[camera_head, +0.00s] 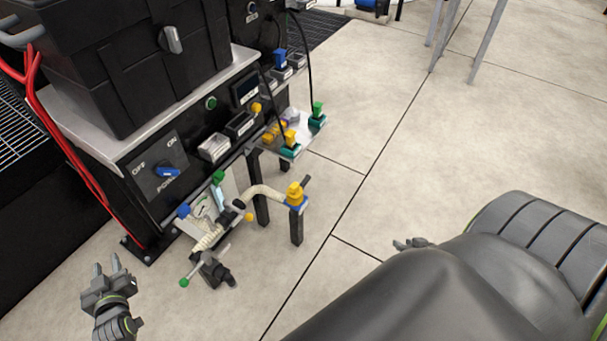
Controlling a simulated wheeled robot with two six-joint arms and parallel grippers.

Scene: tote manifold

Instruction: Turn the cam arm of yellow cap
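A yellow cap (295,194) sits on a blue fitting on top of a short black post, right of the machine. A short dark arm (306,182) sticks out from its upper right, perhaps its cam arm. A beige hose (265,192) runs to this fitting from the left. Another yellow cap (291,138) stands further back on a green base. My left gripper (106,265) is at the lower left, open and empty, well apart from the caps. My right gripper (402,243) shows small beyond my dark body, which partly hides it; its fingers are unclear.
The machine panel has a blue power knob (167,172) and carries a black tote (125,60). A green-tipped lever (186,281) and a dark fitting (215,270) jut out low in front. Red cables (62,140) run down the left. Open floor (410,150) lies right.

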